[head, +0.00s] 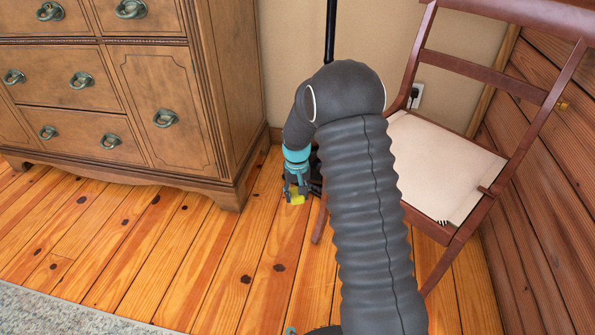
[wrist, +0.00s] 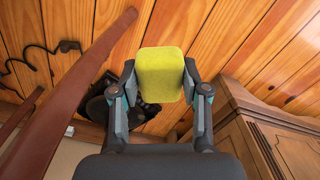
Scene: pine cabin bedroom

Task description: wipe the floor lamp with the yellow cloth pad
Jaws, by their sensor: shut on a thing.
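The floor lamp's black pole (head: 330,30) stands upright against the wall between the dresser and the chair. Its lower part is mostly hidden behind my arm in the head view. In the wrist view a dark rounded form (wrist: 97,104), apparently the lamp's base, shows beside and behind the left finger. My gripper (wrist: 160,84) is shut on the yellow cloth pad (wrist: 161,65), which sticks out past the fingertips over the floor. In the head view my gripper (head: 296,186) is low near the floor with the pad (head: 297,199) at its tip. I cannot tell whether pad and lamp touch.
A wooden dresser (head: 178,105) stands close on the left. A chair with a pale seat (head: 440,165) stands close on the right; its reddish frame (wrist: 70,85) crosses the wrist view's left. A wall outlet (head: 416,95) with a cord is behind. Plank floor (head: 150,250) in front is clear.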

